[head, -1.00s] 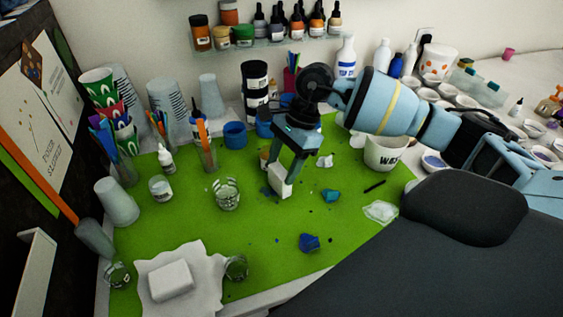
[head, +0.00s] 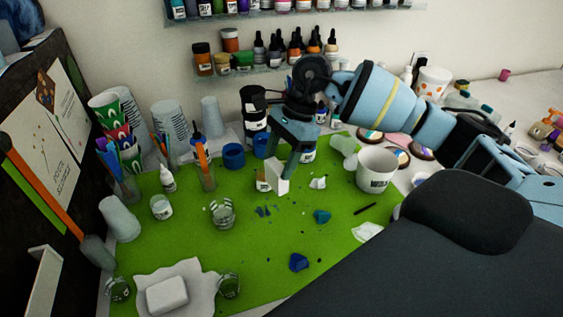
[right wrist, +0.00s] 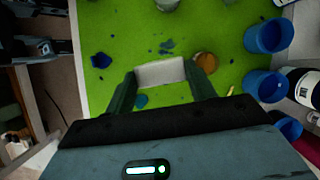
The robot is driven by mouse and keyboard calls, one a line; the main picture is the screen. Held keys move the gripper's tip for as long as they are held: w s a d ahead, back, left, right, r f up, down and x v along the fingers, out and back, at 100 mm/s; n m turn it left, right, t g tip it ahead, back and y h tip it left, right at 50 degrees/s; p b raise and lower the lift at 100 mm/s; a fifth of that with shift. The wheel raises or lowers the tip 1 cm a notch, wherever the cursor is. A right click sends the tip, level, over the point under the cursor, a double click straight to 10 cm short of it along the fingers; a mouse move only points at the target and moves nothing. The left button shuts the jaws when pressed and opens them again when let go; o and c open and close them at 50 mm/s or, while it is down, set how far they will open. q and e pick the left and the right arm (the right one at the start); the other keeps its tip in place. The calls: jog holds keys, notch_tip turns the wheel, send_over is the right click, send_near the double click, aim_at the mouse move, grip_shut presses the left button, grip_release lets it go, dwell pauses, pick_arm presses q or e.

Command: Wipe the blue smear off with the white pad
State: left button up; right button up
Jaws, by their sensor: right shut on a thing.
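The blue smear (head: 263,211) is several small dark blue patches on the green mat (head: 200,255), near its middle. It also shows in the right wrist view (right wrist: 166,46), just beyond the pad. The white pad (head: 279,179) is held between the fingers of my right gripper (head: 281,172), which is shut on it. The right wrist view shows the pad (right wrist: 160,73) spanning the two fingertips. The pad is behind and slightly right of the smear, apart from it. I cannot tell whether it touches the mat. My left gripper is not in view.
An orange-brown pot (right wrist: 207,62) stands close beside the pad. A glass (head: 222,214) stands left of the smear. Teal (head: 322,216) and dark blue (head: 298,262) lumps lie to the right and front. A white waste tub (head: 376,172) stands right; blue cups (head: 234,156) stand behind.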

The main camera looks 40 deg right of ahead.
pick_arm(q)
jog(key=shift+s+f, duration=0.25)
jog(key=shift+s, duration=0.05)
pick_arm(e)
jog(key=shift+s, duration=0.1)
jog(key=shift+f, duration=0.15)
jog(key=shift+f+b, duration=0.4)
jog(key=shift+f, duration=1.15)
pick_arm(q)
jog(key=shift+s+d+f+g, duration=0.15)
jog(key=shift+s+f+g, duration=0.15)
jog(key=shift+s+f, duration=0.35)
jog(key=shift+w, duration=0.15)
pick_arm(e)
jog(key=shift+r, duration=0.1)
jog(key=shift+w, duration=0.2)
